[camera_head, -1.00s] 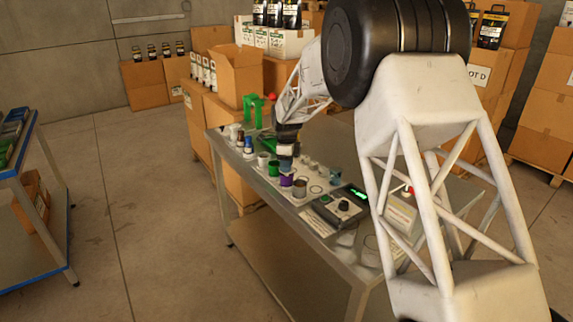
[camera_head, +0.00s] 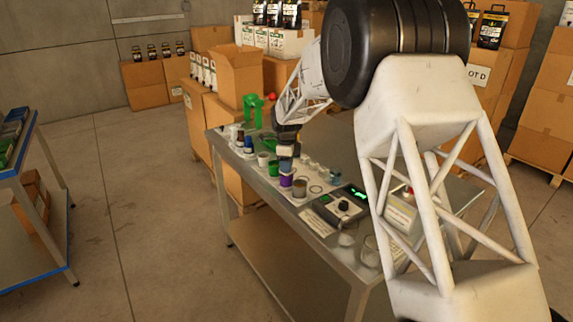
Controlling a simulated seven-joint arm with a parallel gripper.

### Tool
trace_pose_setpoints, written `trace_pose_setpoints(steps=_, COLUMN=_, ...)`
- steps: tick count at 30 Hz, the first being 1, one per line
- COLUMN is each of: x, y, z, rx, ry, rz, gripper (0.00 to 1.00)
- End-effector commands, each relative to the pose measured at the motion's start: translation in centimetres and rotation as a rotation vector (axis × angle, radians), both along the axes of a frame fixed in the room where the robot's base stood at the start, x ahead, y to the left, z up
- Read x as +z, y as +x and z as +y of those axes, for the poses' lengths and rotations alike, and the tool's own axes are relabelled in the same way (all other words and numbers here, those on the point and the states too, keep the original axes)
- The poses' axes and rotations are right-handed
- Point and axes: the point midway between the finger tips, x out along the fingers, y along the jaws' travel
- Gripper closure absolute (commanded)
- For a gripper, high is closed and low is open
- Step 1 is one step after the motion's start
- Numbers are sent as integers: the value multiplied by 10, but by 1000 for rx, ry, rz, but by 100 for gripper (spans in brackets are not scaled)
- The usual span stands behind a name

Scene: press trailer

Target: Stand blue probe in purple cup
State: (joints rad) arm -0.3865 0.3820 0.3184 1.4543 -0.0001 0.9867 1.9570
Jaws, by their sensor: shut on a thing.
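The purple cup (camera_head: 286,180) stands on the metal table in a row of small cups. The gripper is shut on the probe. The probe's lower end meets the cup's rim in this view; whether it is inside the cup I cannot tell at this size.
A green cup (camera_head: 273,168) and a white cup (camera_head: 263,159) stand to the left, and a brown cup (camera_head: 299,187) to the right. A control box (camera_head: 342,205) with a green display is farther right. A green stand (camera_head: 253,108) is at the table's far end.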

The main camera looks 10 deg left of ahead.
Motion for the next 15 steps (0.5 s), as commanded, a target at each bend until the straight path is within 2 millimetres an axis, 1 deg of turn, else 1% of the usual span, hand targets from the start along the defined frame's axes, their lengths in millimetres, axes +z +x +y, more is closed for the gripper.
trace_pose_setpoints(steps=15, x=-7, y=0, z=0, rx=0, ry=0, rz=0, gripper=92)
